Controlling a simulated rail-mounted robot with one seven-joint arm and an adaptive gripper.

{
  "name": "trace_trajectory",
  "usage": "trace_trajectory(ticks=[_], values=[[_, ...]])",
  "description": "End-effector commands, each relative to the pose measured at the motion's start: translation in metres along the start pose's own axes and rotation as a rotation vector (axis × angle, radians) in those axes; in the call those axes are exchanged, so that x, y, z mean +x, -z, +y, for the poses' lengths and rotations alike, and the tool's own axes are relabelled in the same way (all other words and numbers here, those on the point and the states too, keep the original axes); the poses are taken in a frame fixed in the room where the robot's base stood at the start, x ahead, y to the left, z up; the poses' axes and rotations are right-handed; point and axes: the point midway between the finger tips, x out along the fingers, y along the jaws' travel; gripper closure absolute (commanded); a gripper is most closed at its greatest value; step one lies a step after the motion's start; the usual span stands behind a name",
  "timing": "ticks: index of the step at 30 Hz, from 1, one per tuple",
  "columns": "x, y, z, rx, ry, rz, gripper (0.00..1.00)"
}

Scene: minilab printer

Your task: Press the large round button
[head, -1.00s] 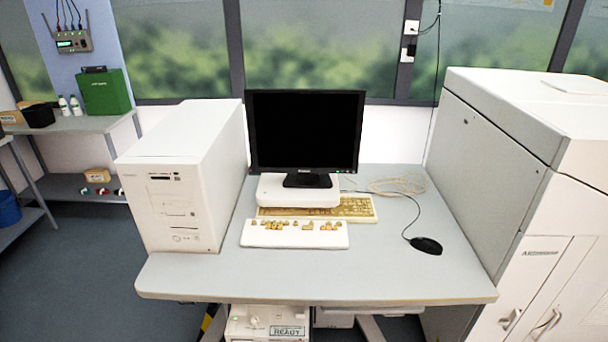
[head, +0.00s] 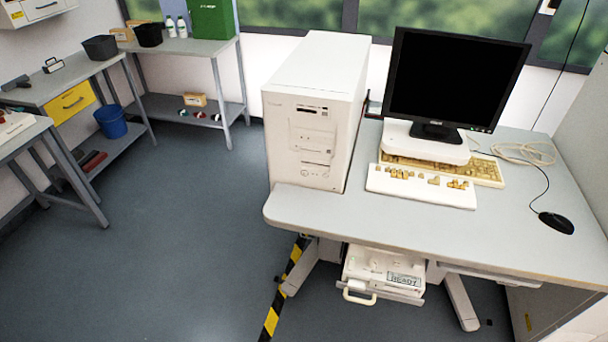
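A white computer tower (head: 310,70) stands upright on the left part of the grey desk (head: 420,235). Its front faces me and has drive slots and small controls low down, too small to tell apart. A white machine (head: 372,266) with a label reading "READY" sits below the desk, partly hidden by the desk's front edge. A pale handle (head: 358,298) sticks out at its front. I cannot make out for sure which control is the large round button. My gripper is not in view.
A black monitor (head: 455,80), yellowed keyboard (head: 485,170), white key panel (head: 420,187) and black mouse (head: 556,222) are on the desk. Yellow-black tape (head: 280,295) marks the floor by the desk leg. Open floor (head: 180,230) lies left; benches and a blue bucket (head: 110,121) stand farther left.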

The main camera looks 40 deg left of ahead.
Motion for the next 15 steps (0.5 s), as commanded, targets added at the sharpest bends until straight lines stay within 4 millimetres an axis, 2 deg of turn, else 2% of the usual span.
trace_trajectory(ticks=[2, 10, 15], values=[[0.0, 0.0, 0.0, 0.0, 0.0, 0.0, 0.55], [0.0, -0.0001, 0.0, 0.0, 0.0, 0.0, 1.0], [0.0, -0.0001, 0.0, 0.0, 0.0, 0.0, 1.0]])
